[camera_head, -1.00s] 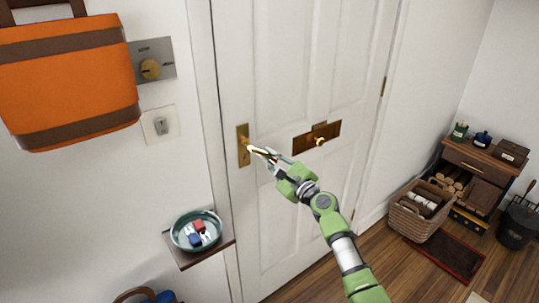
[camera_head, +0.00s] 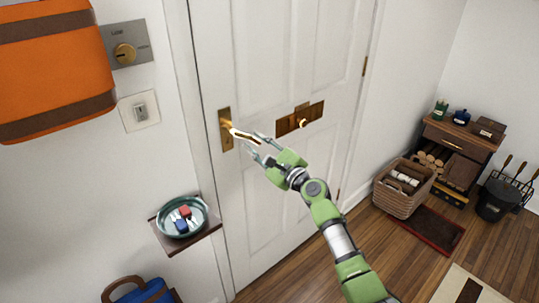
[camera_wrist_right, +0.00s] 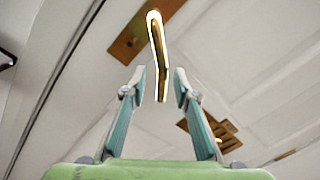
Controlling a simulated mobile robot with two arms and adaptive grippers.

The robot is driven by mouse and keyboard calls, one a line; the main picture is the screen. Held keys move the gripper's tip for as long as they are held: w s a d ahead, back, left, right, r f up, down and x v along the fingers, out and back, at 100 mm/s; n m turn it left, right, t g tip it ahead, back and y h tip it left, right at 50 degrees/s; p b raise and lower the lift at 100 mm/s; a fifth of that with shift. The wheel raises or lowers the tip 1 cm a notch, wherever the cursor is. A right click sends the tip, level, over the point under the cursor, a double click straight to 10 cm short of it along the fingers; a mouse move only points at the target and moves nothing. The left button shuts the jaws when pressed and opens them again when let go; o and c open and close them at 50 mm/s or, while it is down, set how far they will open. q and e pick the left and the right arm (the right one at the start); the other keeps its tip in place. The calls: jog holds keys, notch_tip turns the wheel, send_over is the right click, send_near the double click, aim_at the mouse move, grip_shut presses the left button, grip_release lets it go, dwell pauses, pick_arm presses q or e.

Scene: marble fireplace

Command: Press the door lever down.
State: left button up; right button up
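The brass door lever (camera_head: 245,136) sticks out to the right from its brass plate (camera_head: 225,130) on the white panelled door (camera_head: 275,60). It slopes slightly down toward its free end in the head view. My right gripper (camera_head: 257,145) is open at the lever's free end. In the wrist view the lever (camera_wrist_right: 158,55) ends between the two spread fingertips of my right gripper (camera_wrist_right: 162,88), with a visible gap on both sides. My left gripper is not in view.
A brass fitting with a knob (camera_head: 301,119) sits on the door right of the lever. A small shelf (camera_head: 160,238) with a teal bowl (camera_head: 163,213) juts from the wall at left. An orange bag (camera_head: 55,75) hangs upper left. A wicker basket (camera_head: 400,198) stands right.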

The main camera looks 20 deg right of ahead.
jog(key=v, duration=0.9)
jog(key=shift+s, duration=0.3)
jog(key=shift+d+f, duration=0.1)
jog(key=shift+d, duration=0.05)
jog(key=s+f+n+g+h, duration=0.1)
jog(key=s+f+n+g, duration=0.1)
jog(key=f, duration=1)
jog(key=s+f+n+g+h, duration=0.1)
jog(key=s+f+n+g, duration=0.15)
jog(key=f, duration=0.85)
jog(key=s+f+n+g+h, duration=0.15)
jog(key=s+f+n, duration=0.25)
jog(key=s+f, duration=0.5)
jog(key=s+f+n+g, duration=0.3)
jog(key=s+f, duration=0.1)
jog(key=f, duration=0.8)
jog(key=s+f+n+g, duration=0.2)
jog(key=s+f+n, duration=0.3)
jog(key=s, duration=0.8)
jog(key=s+a+f+n+g+h, duration=0.1)
jog(key=s+f+n+g, duration=0.2)
jog(key=s, duration=1.1)
jog(key=s+f+n+g+h, duration=0.1)
jog(key=s+f+n+g, duration=0.1)
jog(key=s+f+n, duration=0.5)
jog(key=s+f, duration=0.4)
jog(key=s, duration=0.2)
jog(key=shift+s+a+f+g, duration=0.25)
jog(key=shift+s+g, duration=0.05)
jog(key=shift+g, duration=0.1)
